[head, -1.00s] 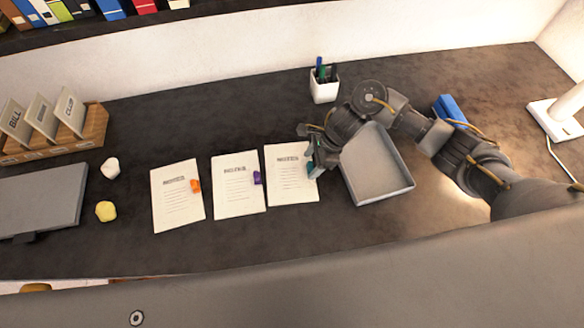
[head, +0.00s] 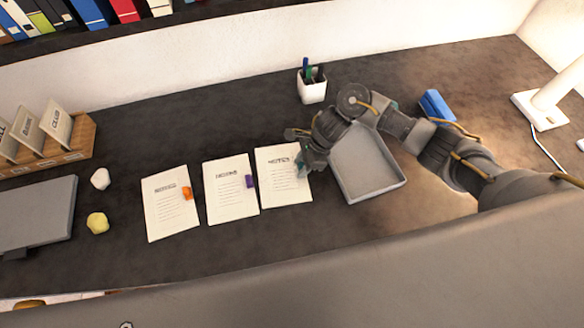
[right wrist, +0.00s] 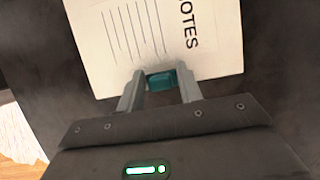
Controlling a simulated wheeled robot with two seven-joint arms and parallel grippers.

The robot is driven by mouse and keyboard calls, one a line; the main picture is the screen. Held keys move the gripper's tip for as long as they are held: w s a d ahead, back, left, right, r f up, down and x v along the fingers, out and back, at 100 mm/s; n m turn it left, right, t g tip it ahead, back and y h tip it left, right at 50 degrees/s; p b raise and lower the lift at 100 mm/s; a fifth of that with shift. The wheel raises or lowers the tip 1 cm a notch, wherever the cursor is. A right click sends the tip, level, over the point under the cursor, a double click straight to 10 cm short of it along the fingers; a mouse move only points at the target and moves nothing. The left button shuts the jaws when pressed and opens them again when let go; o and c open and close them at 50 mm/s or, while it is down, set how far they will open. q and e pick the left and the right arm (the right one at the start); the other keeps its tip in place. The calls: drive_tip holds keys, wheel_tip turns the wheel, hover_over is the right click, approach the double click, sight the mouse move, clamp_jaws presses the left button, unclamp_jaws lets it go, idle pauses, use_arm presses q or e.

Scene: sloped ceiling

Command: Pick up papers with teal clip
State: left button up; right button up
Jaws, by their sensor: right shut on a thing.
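The papers with the teal clip (head: 283,176) lie on the dark desk, rightmost of three sheets titled notes. In the right wrist view the papers (right wrist: 150,40) show with the teal clip (right wrist: 161,80) at their near edge, between my fingers. My right gripper (head: 303,168) is at the right edge of these papers and shut on the teal clip; its fingertips (right wrist: 160,84) show on both sides of it. I cannot tell if the papers are lifted. Papers with a purple clip (head: 231,188) and papers with an orange clip (head: 170,203) lie to the left. My left gripper is not in view.
A grey tray (head: 371,170) is just right of the papers, partly behind my right arm. A pen cup (head: 312,88) stands behind. Crumpled balls (head: 98,200), a laptop (head: 35,215), a card holder (head: 75,140) and a blue object (head: 435,105) lie around.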

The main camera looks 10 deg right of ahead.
drive_tip(key=shift+r, duration=0.1)
drive_tip(key=shift+r+b, duration=0.2)
drive_tip(key=shift+b, duration=0.1)
wheel_tip(320, 180, up, 2)
drive_tip(key=shift+r+b, duration=0.25)
drive_tip(key=shift+b, duration=0.5)
drive_tip(key=s+d+r, duration=0.1)
drive_tip(key=s+r, duration=0.9)
drive_tip(key=s, duration=0.4)
drive_tip(key=shift+d, duration=0.25)
drive_tip(key=shift+w+d+f, duration=0.1)
drive_tip(key=shift+f, duration=0.05)
